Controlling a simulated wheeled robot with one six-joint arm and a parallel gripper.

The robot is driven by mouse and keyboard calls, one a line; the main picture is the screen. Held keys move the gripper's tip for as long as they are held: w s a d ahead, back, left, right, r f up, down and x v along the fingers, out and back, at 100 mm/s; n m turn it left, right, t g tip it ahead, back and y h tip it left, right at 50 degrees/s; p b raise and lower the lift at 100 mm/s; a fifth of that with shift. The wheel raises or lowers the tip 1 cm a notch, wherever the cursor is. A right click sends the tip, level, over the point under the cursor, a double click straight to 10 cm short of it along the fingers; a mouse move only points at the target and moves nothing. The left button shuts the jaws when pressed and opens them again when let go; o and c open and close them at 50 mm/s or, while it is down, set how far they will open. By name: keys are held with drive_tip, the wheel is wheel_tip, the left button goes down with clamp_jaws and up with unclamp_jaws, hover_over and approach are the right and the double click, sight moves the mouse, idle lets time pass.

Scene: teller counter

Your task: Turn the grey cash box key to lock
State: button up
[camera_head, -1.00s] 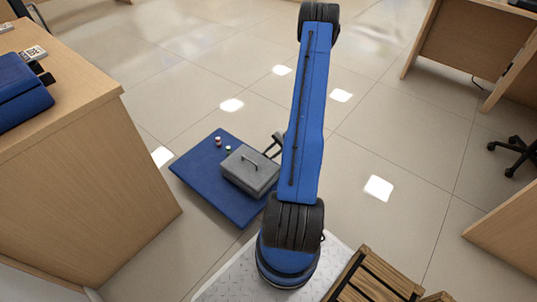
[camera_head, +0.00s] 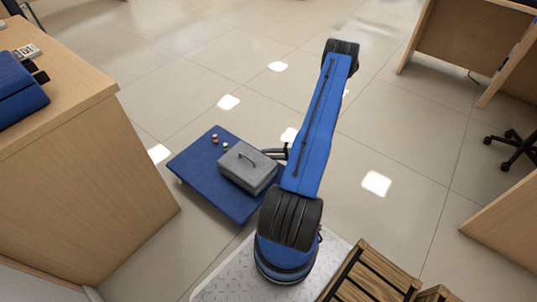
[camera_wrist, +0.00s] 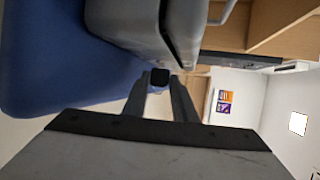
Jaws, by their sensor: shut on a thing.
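The grey cash box (camera_head: 248,170) with a handle on its lid stands on a blue platform (camera_head: 195,173). My gripper (camera_head: 275,153) is at the box's far right end, partly hidden behind my blue arm. In the wrist view the box (camera_wrist: 122,22) fills the upper middle, and my gripper (camera_wrist: 160,82) points at it. Its two fingers are shut on a small dark key head (camera_wrist: 160,76) close against the box. The key's shaft and the lock are hidden, so I cannot tell how far the key is turned.
Two small items (camera_head: 220,142) stand on the platform behind the box. A wooden counter (camera_head: 110,190) is at the left, with a blue case (camera_head: 18,90) on top. Wooden slats (camera_head: 375,275) are at the front right. The tiled floor beyond is clear.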

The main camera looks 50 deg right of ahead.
drive_tip(key=shift+f+t, duration=0.1)
drive_tip(key=shift+t, duration=0.2)
drive_tip(key=o, duration=1)
drive_tip(key=shift+o, duration=0.2)
drive_tip(key=shift+s, duration=0.1)
drive_tip(key=v, duration=1.7)
drive_tip(key=shift+s+d, duration=0.1)
